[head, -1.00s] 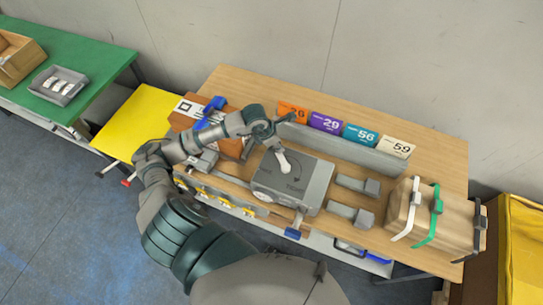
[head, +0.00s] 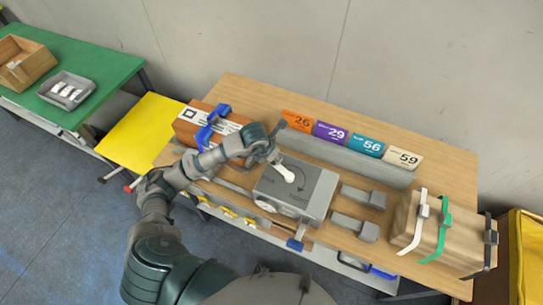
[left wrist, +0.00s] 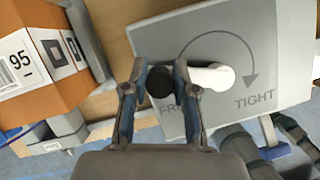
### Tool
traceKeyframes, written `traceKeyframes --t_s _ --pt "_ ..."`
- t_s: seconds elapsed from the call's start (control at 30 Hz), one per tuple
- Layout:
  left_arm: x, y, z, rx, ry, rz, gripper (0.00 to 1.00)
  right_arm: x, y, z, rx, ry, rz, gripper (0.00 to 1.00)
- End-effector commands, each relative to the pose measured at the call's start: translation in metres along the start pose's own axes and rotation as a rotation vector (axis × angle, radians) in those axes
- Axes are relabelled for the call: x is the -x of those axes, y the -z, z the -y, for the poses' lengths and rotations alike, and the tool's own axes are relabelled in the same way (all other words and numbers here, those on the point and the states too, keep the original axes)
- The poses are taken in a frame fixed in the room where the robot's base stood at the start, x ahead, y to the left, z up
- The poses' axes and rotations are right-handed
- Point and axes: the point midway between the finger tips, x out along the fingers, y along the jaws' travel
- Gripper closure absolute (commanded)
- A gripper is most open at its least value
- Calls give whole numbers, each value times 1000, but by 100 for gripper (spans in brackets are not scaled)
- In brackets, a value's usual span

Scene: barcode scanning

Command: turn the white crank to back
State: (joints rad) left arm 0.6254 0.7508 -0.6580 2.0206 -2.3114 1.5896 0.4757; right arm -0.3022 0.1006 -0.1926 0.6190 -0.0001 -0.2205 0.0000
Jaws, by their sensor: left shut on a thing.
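The white crank (head: 287,174) lies on top of a grey box (head: 318,190) in the middle of the table. It also shows in the left wrist view (left wrist: 215,77), with a dark round knob (left wrist: 160,82) at its left end. The grey box (left wrist: 265,30) bears a curved arrow and the word "TIGHT" at the right, and a partly hidden word starting "FR" at the left. My left gripper (left wrist: 159,72) is shut on the crank's knob, one finger on each side. In the head view the left gripper (head: 270,154) sits at the crank's upper-left end. My right gripper is out of view.
A brown carton (head: 190,128) with a blue clamp (head: 212,128) stands left. Coloured number cards (head: 331,134) line the back. Grey blocks (head: 355,225) and a wooden block with clamps (head: 405,222) stand right. A yellow stand (head: 150,125) and green table (head: 115,75) lie farther left.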

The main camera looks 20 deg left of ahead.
Motion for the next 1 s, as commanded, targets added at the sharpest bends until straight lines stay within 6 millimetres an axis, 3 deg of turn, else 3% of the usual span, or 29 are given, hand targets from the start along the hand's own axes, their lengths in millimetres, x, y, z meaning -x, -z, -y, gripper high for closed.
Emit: traceKeyframes --t_s 0.27,0.3,0.37,0.73,0.87,1.0 --pt "-1 4 0 -2 -5 -13 100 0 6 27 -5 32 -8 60" --pt "-1 4 0 -2 -5 -13 63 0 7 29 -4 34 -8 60" --pt "-1 4 0 -2 -5 -12 48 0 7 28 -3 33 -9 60" --pt "3 1 0 -2 -3 -6 47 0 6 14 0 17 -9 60" --pt "21 0 0 -4 -4 -3 47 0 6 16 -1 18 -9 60" --pt "53 0 0 -4 -5 -2 47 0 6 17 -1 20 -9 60"
